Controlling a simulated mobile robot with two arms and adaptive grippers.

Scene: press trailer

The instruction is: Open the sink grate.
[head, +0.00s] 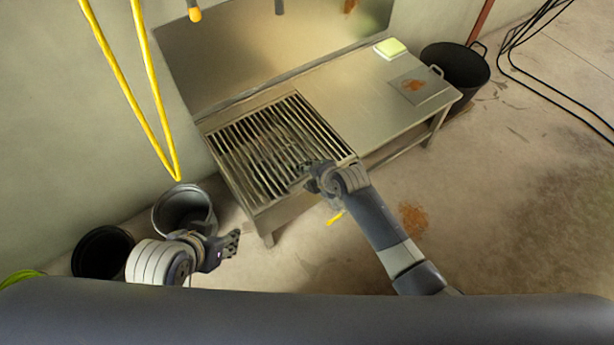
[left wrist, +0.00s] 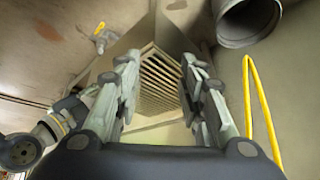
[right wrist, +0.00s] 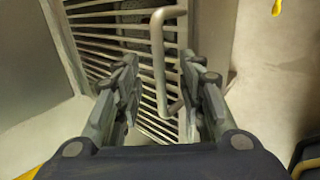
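The sink grate (head: 262,150) is a panel of dark parallel slats lying flat over the basin at the left of the metal counter. It also shows in the right wrist view (right wrist: 105,32), with a grey bar handle (right wrist: 158,50) on it. My right gripper (head: 310,180) is over the grate's front right part. In the right wrist view its fingers (right wrist: 160,65) are open, with the handle showing between and beyond them; contact cannot be told. My left gripper (head: 236,242) is open and empty, in front of the sink. The grate (left wrist: 160,78) shows between its fingers.
The counter (head: 345,100) holds a yellow-green sponge (head: 390,47) and a small handled plate (head: 413,86). Buckets (head: 183,208) stand left of the sink and a black tub (head: 455,72) at the right. A yellow hose (head: 150,90) hangs at left. Open floor lies right.

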